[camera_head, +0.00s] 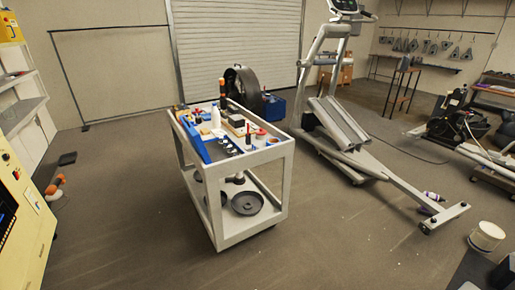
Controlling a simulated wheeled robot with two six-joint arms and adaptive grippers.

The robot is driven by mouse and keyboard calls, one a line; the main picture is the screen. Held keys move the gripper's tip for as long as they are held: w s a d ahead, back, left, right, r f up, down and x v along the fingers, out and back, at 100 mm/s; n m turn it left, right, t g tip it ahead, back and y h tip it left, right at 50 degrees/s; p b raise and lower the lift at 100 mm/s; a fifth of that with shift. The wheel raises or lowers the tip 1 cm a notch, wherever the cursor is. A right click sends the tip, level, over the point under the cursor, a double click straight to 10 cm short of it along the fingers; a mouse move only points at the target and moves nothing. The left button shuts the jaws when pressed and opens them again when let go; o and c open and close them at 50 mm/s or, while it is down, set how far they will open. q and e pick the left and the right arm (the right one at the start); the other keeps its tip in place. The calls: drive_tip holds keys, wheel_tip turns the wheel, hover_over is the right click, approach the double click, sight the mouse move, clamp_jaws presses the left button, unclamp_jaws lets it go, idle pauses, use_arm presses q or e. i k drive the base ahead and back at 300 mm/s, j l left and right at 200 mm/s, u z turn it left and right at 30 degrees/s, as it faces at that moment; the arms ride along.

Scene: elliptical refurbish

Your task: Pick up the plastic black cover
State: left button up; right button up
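A large, dark, rounded shell (243,86) stands upright on the floor behind the white cart, in front of the roller door. It looks like the plastic black cover, but I cannot be sure. Its lower part is partly hidden by the cart and the items on it. Neither of my grippers is in view.
The white cart (250,233) holds bottles and tools on top and dark round plates (247,203) below. A blue box (273,108) sits beside the shell. The elliptical frame (345,140) stands right of the cart. The floor at front left is mostly clear.

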sight(252, 147)
drive_tip(key=i+j+z, duration=0.1)
drive_tip(key=i+j, duration=0.4)
drive_tip(key=i+j+z, duration=0.1)
drive_tip(key=i+j, duration=0.4)
drive_tip(key=i+j+z, duration=0.1)
drive_tip(key=i+j, duration=0.4)
drive_tip(key=j, duration=0.15)
drive_tip(key=i+j+z, duration=0.1)
drive_tip(key=i+j, duration=0.35)
drive_tip(key=j, duration=0.15)
